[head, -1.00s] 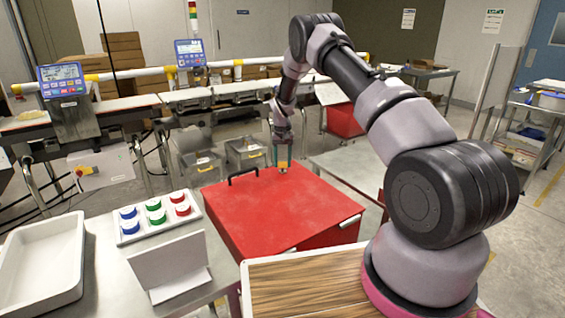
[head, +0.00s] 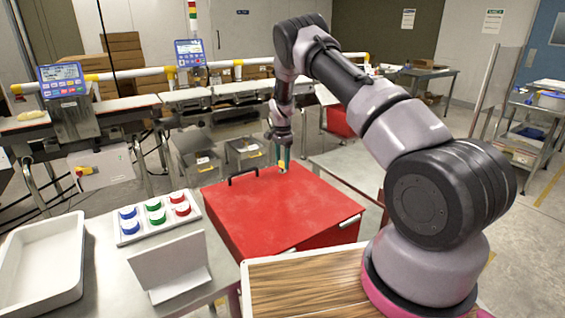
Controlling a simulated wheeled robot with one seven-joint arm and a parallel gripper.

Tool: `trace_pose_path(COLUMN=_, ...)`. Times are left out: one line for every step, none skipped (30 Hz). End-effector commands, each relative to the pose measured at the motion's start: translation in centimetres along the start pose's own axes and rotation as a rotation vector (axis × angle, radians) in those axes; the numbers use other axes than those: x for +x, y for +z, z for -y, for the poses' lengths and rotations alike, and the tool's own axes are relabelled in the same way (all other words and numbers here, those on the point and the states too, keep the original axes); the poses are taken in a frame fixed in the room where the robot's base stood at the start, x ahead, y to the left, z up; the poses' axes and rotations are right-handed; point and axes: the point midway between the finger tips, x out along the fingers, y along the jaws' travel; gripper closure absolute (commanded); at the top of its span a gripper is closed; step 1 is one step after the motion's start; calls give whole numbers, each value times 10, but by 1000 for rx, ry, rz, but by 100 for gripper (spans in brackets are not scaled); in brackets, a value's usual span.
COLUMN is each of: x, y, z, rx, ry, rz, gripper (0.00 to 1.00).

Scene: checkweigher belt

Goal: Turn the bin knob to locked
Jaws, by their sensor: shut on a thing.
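The red bin (head: 265,215) stands in the middle of the head view, with a flat red lid and a black handle (head: 243,174) at its back left. My gripper (head: 282,168) points down at the back edge of the lid, right of the black handle. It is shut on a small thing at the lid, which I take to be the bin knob. The knob is mostly hidden by the fingers and too small to tell which way it is turned. A bit of yellow shows at the fingers.
A steel table at the left holds a white tray (head: 42,262), a rack of coloured round pieces (head: 155,216) and a white folded stand (head: 172,268). The checkweigher belt (head: 185,98) runs behind. Grey bins (head: 202,163) stand behind the red bin.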

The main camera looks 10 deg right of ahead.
Motion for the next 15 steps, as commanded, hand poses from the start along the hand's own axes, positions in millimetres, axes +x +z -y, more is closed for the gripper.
trace_pose_path(x=0, y=0, z=0, rx=28, ry=0, rz=0, gripper=100)
trace_pose_path(x=0, y=0, z=0, rx=45, ry=1, rz=-1, gripper=100)
trace_pose_path(x=0, y=0, z=0, rx=67, ry=1, rz=-1, gripper=100)
trace_pose_path(x=0, y=0, z=0, rx=82, ry=0, rz=-1, gripper=100)
trace_pose_path(x=0, y=0, z=0, rx=95, ry=0, rz=0, gripper=100)
trace_pose_path(x=0, y=0, z=0, rx=112, ry=0, rz=0, gripper=100)
trace_pose_path(x=0, y=0, z=0, rx=122, ry=0, rz=0, gripper=100)
trace_pose_path(x=0, y=0, z=0, rx=132, ry=0, rz=0, gripper=100)
trace_pose_path(x=0, y=0, z=0, rx=144, ry=0, rz=0, gripper=100)
trace_pose_path(x=0, y=0, z=0, rx=152, ry=0, rz=0, gripper=100)
trace_pose_path(x=0, y=0, z=0, rx=157, ry=0, rz=0, gripper=100)
trace_pose_path(x=0, y=0, z=0, rx=165, ry=0, rz=0, gripper=100)
trace_pose_path(x=0, y=0, z=0, rx=169, ry=0, rz=0, gripper=100)
trace_pose_path(x=0, y=0, z=0, rx=173, ry=0, rz=0, gripper=100)
trace_pose_path(x=0, y=0, z=0, rx=177, ry=0, rz=0, gripper=100)
